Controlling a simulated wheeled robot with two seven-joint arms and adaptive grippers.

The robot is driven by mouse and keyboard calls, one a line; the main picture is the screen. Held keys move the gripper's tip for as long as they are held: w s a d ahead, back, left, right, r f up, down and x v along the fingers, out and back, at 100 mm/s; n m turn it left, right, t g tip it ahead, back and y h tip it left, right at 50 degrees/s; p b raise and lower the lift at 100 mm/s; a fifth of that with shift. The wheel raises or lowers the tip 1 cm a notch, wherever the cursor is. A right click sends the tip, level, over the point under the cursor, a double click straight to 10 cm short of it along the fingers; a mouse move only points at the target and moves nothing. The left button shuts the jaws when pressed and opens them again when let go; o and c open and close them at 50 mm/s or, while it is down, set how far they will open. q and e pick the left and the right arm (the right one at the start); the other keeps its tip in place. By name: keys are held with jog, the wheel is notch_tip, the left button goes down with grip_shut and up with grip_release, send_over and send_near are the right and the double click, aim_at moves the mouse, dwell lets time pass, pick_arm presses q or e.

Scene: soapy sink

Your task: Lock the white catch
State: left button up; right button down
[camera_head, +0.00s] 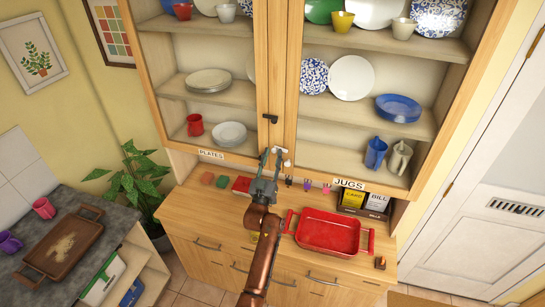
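A small white catch (282,150) sits low on the wooden frame where the glass-cabinet doors meet. A black catch or handle (270,118) is above it on the same frame. My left gripper (271,157) is in front of the door frame, its fingertips pointing up beside the white catch. Its fingers look apart, with a narrow gap. I cannot tell whether a finger touches the catch, and the gripper partly hides the area just below it. My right gripper is not in view.
The wooden cupboard holds plates (208,80), cups and jugs (399,157). Below, a red tray (328,232) stands on the counter, right of my arm. A plant (130,185) stands left.

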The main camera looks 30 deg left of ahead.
pick_arm(q)
grip_shut()
jog(key=shift+n, duration=0.3)
jog(key=shift+d+r+n+g+y+p, duration=0.15)
jog(key=shift+n+g+y+p, duration=0.15)
jog(key=shift+n+y+p, duration=0.5)
jog(key=shift+n, duration=0.7)
jog(key=shift+o, duration=1)
grip_release()
